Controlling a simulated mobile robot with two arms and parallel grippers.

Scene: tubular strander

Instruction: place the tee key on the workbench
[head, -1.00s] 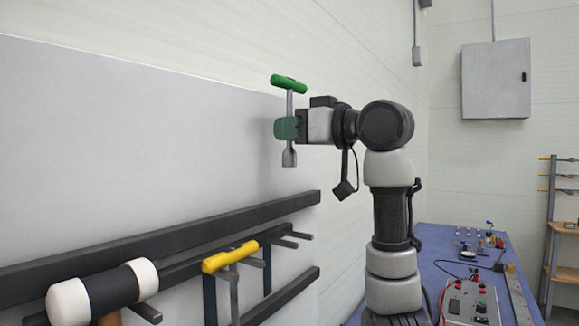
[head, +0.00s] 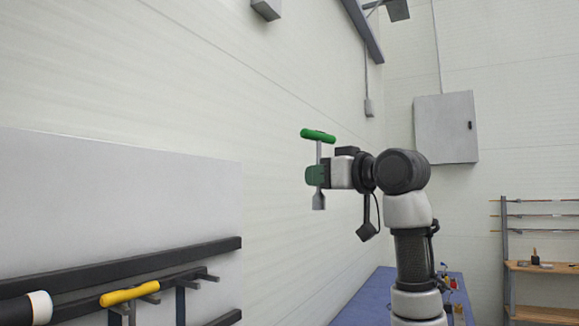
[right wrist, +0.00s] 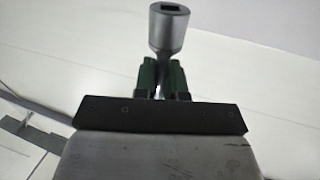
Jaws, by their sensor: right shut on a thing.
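The tee key (head: 319,200) has a green crossbar handle on top and a grey shaft ending in a wider socket at the bottom. My right gripper (head: 315,176) is shut on its shaft and holds it upright in the air, in front of the white wall. In the right wrist view the tee key's square-holed socket (right wrist: 169,25) points up past the green fingers of the right gripper (right wrist: 161,78). The blue-topped workbench (head: 368,300) stands low at the right, partly hidden behind my right arm. My left gripper is not in view.
A tool board (head: 120,190) at the left carries dark rails, a yellow-handled tool (head: 145,290) and a white-ended mallet (head: 38,305). A grey wall cabinet (head: 446,128) and a shelf rack (head: 540,268) are at the right. Small items lie on the workbench's far end.

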